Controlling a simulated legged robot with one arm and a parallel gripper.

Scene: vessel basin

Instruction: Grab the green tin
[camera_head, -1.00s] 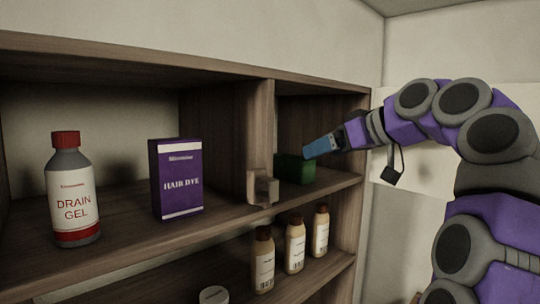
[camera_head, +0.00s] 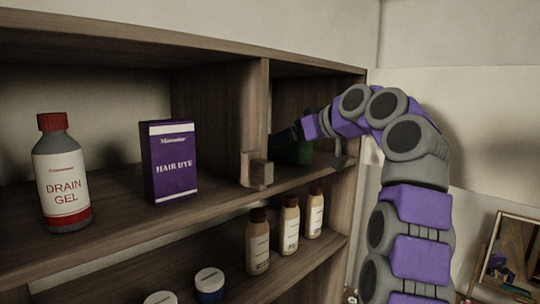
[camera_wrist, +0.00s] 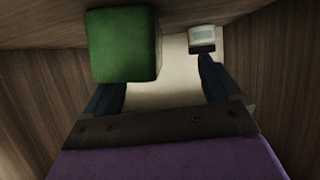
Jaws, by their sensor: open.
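The green tin (camera_head: 300,153) sits in the right compartment of the upper shelf, a dark green block partly hidden by my arm. In the wrist view the green tin (camera_wrist: 121,45) is large at the upper left and covers the end of my left finger. The tin overlaps the left finger rather than lying between both; contact cannot be told.
A wooden divider (camera_head: 221,125) with a block-like fitting (camera_head: 257,172) bounds the compartment. Purple hair dye (camera_head: 170,165) and drain gel (camera_head: 61,180) stand left. Several bottles (camera_head: 289,230) and jars (camera_head: 209,285) occupy the lower shelf.

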